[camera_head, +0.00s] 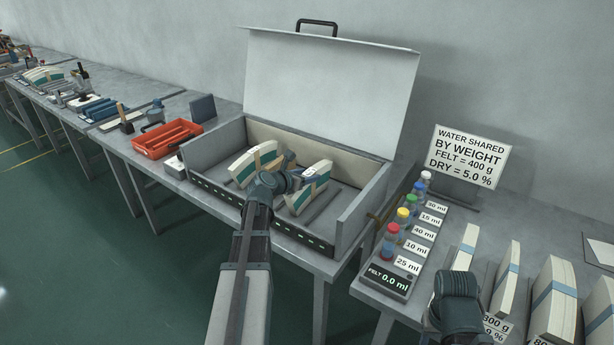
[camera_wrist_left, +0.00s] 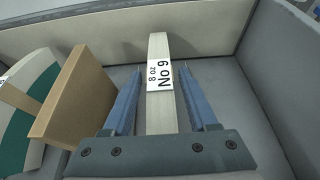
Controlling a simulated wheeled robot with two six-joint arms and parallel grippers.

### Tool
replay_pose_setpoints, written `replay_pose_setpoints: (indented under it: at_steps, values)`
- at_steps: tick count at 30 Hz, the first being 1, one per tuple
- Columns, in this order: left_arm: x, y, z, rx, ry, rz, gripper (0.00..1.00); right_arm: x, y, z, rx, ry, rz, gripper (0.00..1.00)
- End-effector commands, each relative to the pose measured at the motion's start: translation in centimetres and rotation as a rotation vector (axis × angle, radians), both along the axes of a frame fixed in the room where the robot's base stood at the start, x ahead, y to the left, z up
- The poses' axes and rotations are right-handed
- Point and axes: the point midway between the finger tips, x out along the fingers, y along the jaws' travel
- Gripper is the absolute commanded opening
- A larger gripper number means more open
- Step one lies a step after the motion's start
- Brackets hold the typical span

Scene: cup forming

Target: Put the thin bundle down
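A banded bundle (camera_head: 245,172) stands left in the case; a brown board (camera_wrist_left: 75,98) is beside the strip in the wrist view. The raised lid (camera_head: 330,95) stands behind. A red tray (camera_head: 165,140) is left. Bottles, a sign (camera_head: 468,156) and more bundles stand right.

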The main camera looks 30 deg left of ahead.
Motion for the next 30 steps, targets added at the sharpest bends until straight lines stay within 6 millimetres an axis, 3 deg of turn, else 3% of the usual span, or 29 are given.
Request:
replay_pose_setpoints:
  at_steps: [12,24,30]
  values:
    - [-0.1,0.0,0.6,0.0,0.0,0.0,0.67,0.0,0.0,0.6,0.0,0.0,0.0,0.5]
    - [-7.5,0.5,3.7,-0.001,0.0,0.004,0.67,0.0,0.0,3.7,0.0,0.0,-0.001,0.5]
    - [-10.0,0.7,4.6,0.0,0.0,0.002,0.67,0.0,0.0,4.6,0.0,0.0,-0.001,0.5]
